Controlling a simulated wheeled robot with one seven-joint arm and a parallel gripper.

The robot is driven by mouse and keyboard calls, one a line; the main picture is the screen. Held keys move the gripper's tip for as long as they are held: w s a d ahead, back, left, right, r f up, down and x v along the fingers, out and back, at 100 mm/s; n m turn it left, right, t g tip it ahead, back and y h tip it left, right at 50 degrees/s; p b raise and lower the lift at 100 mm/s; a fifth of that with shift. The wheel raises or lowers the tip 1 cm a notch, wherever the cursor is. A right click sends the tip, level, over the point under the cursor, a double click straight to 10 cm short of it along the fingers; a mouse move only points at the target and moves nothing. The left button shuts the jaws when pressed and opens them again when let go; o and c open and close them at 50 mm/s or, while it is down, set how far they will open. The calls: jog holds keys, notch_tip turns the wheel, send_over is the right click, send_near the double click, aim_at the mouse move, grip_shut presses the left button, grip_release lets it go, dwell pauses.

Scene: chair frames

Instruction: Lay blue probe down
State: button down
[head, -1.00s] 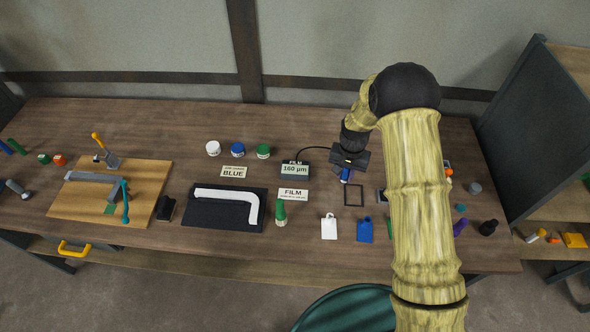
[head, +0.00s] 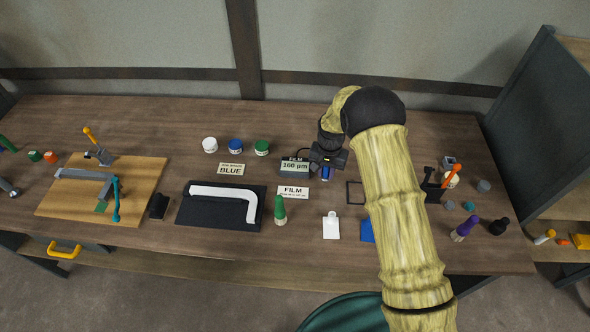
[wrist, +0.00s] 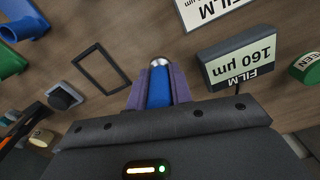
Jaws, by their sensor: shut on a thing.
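The blue probe (wrist: 158,90) is held between the two purple-grey fingers of my gripper (wrist: 160,76), its rounded silver tip sticking out past them. In the head view the probe (head: 325,174) shows below my gripper (head: 326,168), just right of the film gauge (head: 296,166), which reads 160 µm. In the wrist view the gauge (wrist: 238,60) stands to the right of the fingers, apart from them. How high the probe is above the table is hard to tell.
A thin dark square frame (head: 354,193) lies on the table right of the gripper. A FILM card (head: 292,192) lies in front of the gauge. Blue (head: 236,146) and green (head: 262,148) pots stand behind left.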

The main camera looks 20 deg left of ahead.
aim_at(325, 179)
jog(key=shift+f+b, duration=1.35)
jog(key=shift+f, duration=0.65)
jog(key=c, duration=1.2)
grip_release()
jog(key=shift+o, duration=0.2)
notch_tip(325, 179, up, 17)
jog(key=b, duration=0.3)
jog(key=shift+r+b, duration=0.2)
jog(key=shift+b, duration=0.2)
jog(key=shift+d, duration=0.1)
